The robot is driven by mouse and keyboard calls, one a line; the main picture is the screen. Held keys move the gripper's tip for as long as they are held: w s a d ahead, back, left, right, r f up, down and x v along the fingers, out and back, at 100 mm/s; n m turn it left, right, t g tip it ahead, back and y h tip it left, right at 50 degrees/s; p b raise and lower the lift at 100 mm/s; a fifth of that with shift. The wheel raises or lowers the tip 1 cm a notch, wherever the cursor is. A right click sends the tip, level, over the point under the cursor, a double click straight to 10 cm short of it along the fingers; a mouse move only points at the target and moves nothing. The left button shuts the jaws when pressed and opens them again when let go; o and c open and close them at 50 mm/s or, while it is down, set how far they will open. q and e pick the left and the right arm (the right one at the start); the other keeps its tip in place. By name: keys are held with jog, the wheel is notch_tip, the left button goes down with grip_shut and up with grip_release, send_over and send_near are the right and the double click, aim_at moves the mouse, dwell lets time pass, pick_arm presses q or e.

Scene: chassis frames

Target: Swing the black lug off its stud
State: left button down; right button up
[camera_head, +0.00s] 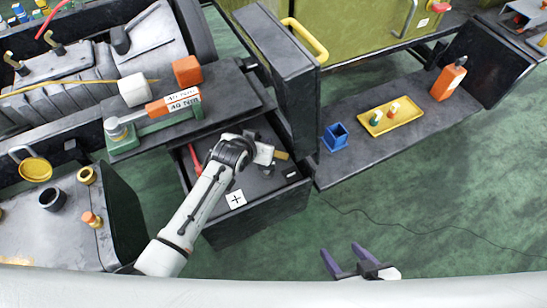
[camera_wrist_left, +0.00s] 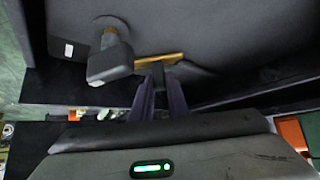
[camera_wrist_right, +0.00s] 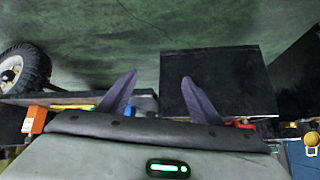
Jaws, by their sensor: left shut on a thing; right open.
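My left gripper (camera_head: 270,154) reaches over the dark box with a white plus label (camera_head: 236,199). A dark block (camera_wrist_left: 110,66) stands left of the fingers. My right gripper (camera_head: 343,250) is open and empty above the green floor.
A tall dark panel (camera_head: 290,80) stands just behind the box. A red piece (camera_head: 195,160) is at the box's left side. A shelf to the right holds a blue bin (camera_head: 335,137), a yellow tray (camera_head: 376,130) and an orange bottle (camera_head: 448,79). Open floor lies right of the box.

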pick_arm(q)
jog(key=shift+a, duration=0.1)
jog(key=c, duration=1.7)
grip_release()
pick_arm(e)
jog(key=shift+w+d+r, duration=0.15)
jog(key=shift+w+r, duration=0.15)
jog(key=shift+r, duration=0.15)
pick_arm(q)
jog(key=shift+r, duration=0.1)
pick_arm(e)
jog(key=shift+s, duration=0.1)
pick_arm(q)
jog(key=shift+s+r, duration=0.1)
jog(key=shift+s, duration=0.05)
jog(key=p+v, duration=0.2)
jog(key=v, duration=0.7)
jog(key=shift+s+r, duration=0.25)
jog(key=shift+r, duration=0.1)
pick_arm(e)
notch_tip(320, 180, up, 2)
jog(key=shift+s+r, duration=0.1)
jog(key=shift+s, duration=0.05)
